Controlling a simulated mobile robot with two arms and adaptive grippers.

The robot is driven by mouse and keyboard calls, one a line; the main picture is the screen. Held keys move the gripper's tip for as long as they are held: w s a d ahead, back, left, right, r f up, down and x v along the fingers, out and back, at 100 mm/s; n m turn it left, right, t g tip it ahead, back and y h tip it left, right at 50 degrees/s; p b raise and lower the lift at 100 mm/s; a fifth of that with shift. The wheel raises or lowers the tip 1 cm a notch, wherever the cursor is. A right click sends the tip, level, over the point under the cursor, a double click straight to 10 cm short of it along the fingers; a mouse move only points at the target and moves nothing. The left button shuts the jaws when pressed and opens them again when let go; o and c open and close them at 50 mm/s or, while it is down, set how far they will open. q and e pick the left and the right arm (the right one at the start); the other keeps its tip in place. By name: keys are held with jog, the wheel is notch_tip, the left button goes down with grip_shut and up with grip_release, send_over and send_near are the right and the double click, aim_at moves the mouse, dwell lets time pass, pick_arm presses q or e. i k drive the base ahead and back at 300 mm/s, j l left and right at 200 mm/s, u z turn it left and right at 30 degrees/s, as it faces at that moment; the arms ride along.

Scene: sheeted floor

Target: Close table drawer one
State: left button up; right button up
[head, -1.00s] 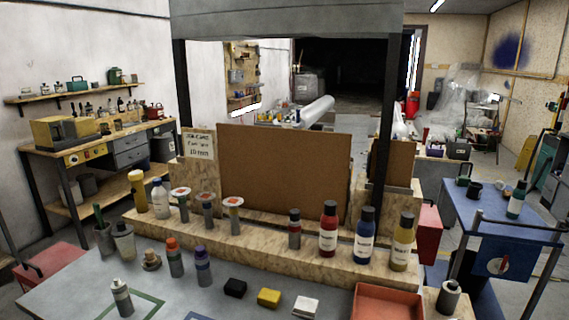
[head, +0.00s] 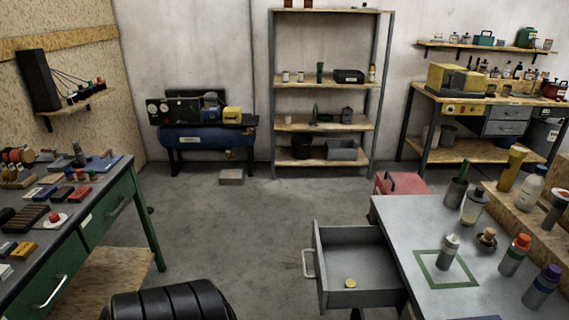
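A grey drawer (head: 352,241) stands pulled out from the left side of the grey-topped table (head: 397,208). Its light metal handle (head: 307,263) is on its left face. A small yellow round object (head: 350,283) lies on the drawer's floor. The drawer's right end runs under the tabletop and is hidden. Neither of my grippers is in view.
A green bench with drawers (head: 118,212) stands at the left. Open floor (head: 225,220) lies between it and the open drawer. A black ribbed object (head: 170,303) fills the bottom edge. A red box-like object (head: 400,183) stands behind the table.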

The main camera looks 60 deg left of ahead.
aim_at(363, 254)
jog(key=u, duration=0.4)
jog(key=j+u, duration=0.1)
jog(key=u, duration=0.25)
jog(key=j+u, duration=0.1)
jog(key=u, duration=0.3)
jog(key=j+u, duration=0.1)
jog(key=u, duration=0.25)
jog(key=k, duration=0.05)
